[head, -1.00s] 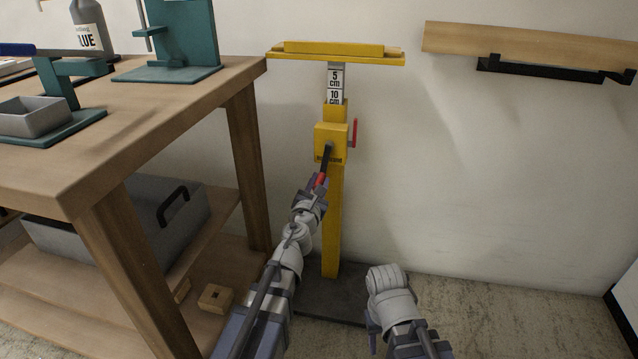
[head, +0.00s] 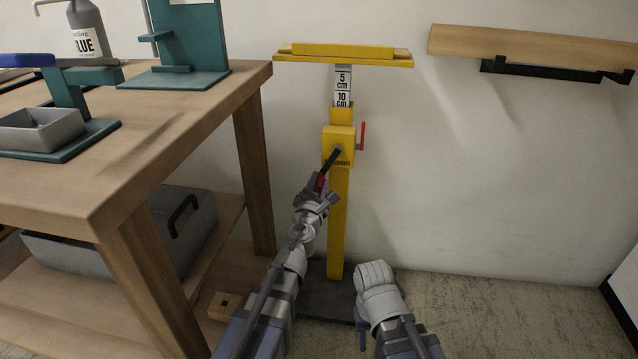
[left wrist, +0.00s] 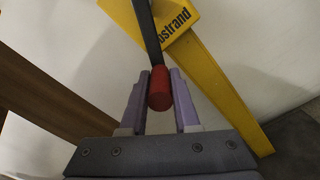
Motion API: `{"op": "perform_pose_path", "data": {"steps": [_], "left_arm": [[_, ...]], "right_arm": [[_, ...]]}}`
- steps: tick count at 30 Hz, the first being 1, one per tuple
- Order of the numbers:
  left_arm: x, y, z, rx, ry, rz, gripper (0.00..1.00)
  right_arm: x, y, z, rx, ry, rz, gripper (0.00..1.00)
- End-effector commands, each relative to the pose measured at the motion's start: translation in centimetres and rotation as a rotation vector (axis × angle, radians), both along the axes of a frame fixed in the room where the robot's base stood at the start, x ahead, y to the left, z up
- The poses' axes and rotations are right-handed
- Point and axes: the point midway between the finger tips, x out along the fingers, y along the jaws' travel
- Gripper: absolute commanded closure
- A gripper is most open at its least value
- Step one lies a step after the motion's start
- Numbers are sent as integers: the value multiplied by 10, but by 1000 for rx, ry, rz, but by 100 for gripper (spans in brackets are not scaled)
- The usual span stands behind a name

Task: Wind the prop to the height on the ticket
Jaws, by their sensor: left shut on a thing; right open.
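The yellow prop (head: 338,220) stands upright on a dark base plate against the wall, with a flat yellow head (head: 343,56) on top. Below the head a scale (head: 342,88) shows "5 cm" and "10 cm". A black crank with a red handle (left wrist: 160,90) comes off the yellow housing (head: 338,143). My left gripper (head: 319,188) is shut on the red handle, which sits between its fingers in the left wrist view. A red lever (head: 363,135) is at the housing's right side. My right gripper (head: 360,335) is low right of the prop, its fingers mostly hidden. I see no ticket.
A wooden workbench (head: 170,130) with teal tools and a grey tray (head: 40,130) stands close on the left. A grey toolbox (head: 150,225) is on its lower shelf. A wooden beam (head: 530,47) lies on a black wall bracket.

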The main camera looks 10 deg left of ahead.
Motion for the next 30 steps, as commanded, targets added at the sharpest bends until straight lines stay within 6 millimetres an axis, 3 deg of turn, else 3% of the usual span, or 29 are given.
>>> {"op": "perform_pose_path", "data": {"steps": [8,18,30], "left_arm": [[3,13,9,146,-5,5,100],[4,31,29,453,-15,4,100],[4,39,48,728,-23,3,100]], "right_arm": [[0,0,9,0,1,0,50],[0,0,29,-1,2,0,50],[-1,0,48,-1,3,0,50]]}}
